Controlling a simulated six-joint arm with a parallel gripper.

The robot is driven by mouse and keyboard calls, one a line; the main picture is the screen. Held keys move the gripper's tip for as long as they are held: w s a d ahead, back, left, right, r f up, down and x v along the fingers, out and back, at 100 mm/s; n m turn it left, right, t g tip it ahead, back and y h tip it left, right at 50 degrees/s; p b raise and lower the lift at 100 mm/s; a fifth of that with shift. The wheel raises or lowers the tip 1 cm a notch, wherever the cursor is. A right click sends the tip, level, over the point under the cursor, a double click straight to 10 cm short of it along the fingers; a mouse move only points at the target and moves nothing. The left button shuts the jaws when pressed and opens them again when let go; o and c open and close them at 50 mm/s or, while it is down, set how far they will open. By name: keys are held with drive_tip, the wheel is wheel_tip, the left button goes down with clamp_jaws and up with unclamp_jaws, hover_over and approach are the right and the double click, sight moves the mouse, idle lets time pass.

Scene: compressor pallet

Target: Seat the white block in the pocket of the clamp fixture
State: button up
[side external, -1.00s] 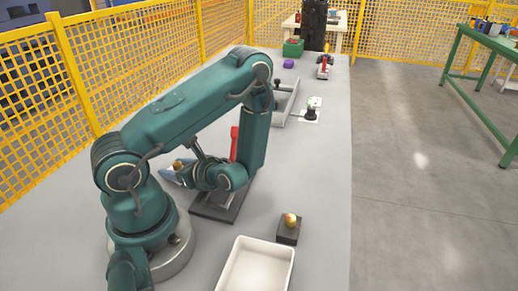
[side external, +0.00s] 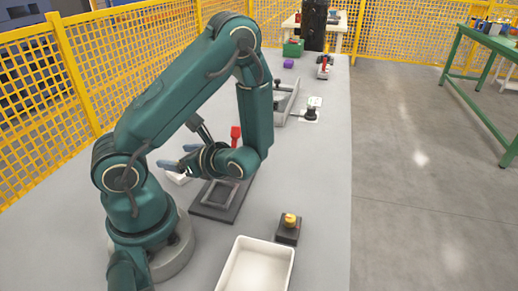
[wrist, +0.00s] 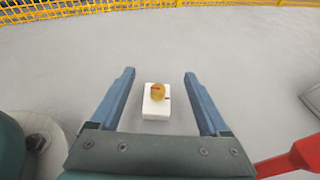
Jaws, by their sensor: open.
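The white block (wrist: 155,112) stands on the grey table, between and beyond my open fingers in the wrist view. A small golden rounded piece (wrist: 158,91) shows at its top. In the side view the block (side external: 178,179) is partly hidden below my gripper (side external: 176,155). My gripper (wrist: 158,76) is open and empty, above the block and apart from it. The clamp fixture (side external: 208,207) is a dark plate with a grey frame and a red handle (side external: 235,133), to the right of the block. My arm hides part of the fixture. The red handle (wrist: 295,158) also shows at the wrist view's lower right.
A grey bracket (side external: 287,103) and a dark round part (side external: 311,114) lie behind the arm. Yellow mesh fencing (side external: 45,110) lines the left side.

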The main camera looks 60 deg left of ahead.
drive_tip(key=shift+r, duration=1.4)
drive_tip(key=shift+d+r+n+h, duration=0.2)
drive_tip(key=shift+r+n+h, duration=0.05)
drive_tip(key=shift+n+h, duration=0.05)
drive_tip(key=d+n+t+h, duration=0.1)
drive_tip(key=d+n+h, duration=0.1)
drive_tip(key=d, duration=0.1)
drive_tip(key=w+d+r+n+t+h, duration=0.1)
drive_tip(key=d+n+h, duration=0.1)
drive_tip(key=d+n, duration=0.1)
drive_tip(key=d+n+t+h, duration=0.2)
drive_tip(key=d+n+h, duration=0.1)
drive_tip(key=d, duration=0.1)
drive_tip(key=shift+w+d+r, duration=0.15)
drive_tip(key=w+d+r+n+t+h, duration=0.1)
drive_tip(key=d+r+t, duration=0.1)
drive_tip(key=d, duration=0.1)
drive_tip(key=w+d+r+n+t+h, duration=0.3)
drive_tip(key=d+r+t, duration=0.1)
drive_tip(key=d, duration=0.1)
drive_tip(key=shift+w+d+r+n+t+h, duration=0.25)
drive_tip(key=shift+d+n+t+h, duration=0.05)
drive_tip(key=shift+d+t+h, duration=0.1)
drive_tip(key=shift+c, duration=0.9)
drive_tip(key=shift+d+r, duration=0.1)
drive_tip(key=shift+r, duration=0.05)
drive_tip(key=shift+c, duration=0.4)
